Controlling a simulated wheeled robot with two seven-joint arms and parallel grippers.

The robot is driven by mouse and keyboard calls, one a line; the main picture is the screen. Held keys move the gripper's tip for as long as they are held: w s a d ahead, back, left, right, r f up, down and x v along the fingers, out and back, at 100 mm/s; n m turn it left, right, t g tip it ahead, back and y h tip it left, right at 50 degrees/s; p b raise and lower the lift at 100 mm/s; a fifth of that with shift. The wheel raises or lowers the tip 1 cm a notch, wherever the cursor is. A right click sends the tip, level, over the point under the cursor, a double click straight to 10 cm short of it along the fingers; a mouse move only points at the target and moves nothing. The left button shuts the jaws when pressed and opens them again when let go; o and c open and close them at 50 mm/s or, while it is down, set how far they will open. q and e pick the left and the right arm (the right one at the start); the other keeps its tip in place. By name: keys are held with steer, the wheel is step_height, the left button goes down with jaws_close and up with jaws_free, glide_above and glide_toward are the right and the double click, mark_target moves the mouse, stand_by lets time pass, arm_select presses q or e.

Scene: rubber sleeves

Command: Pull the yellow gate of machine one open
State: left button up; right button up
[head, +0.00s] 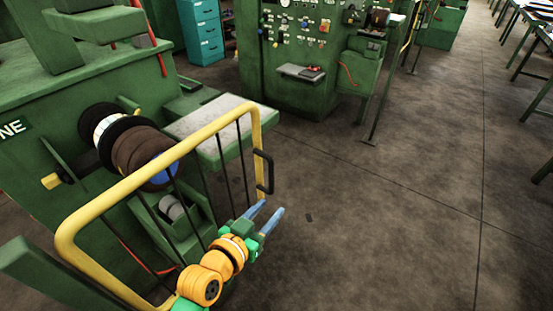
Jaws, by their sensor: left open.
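The yellow gate (152,172) is a tubular frame with dark vertical bars. It stands in front of the green machine (50,110), whose sign shows the letters "NE". A black handle (265,172) sits on the gate's right upright. My left gripper (270,212), with two blue fingers, is open and empty. In the picture it lies just below the handle, apart from it. My left arm's orange and green links pass in front of the gate's lower part. My right gripper is not in view.
Behind the gate are dark rollers (140,150) and a pale-topped green table (215,120). A green control cabinet (300,60) stands at the back, with a teal drawer unit (202,32) to its left.

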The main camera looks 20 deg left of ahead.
mark_target(269, 173)
arm_select(q)
steer(key=w+r+t, duration=0.1)
steer(key=r, duration=0.1)
steer(key=w+a+r+t, duration=0.1)
steer(key=r, duration=0.1)
steer(key=w+r+n+t+y, duration=0.1)
steer(key=r, duration=0.1)
steer(key=shift+w+a+r, duration=0.2)
steer(key=shift+w+r, duration=0.1)
steer(key=shift+w, duration=0.05)
steer(key=w+d, duration=0.1)
steer(key=w, duration=0.5)
steer(key=shift+f+p, duration=0.2)
steer(key=shift+p, duration=0.25)
steer(key=shift+s, duration=0.1)
jaws_close()
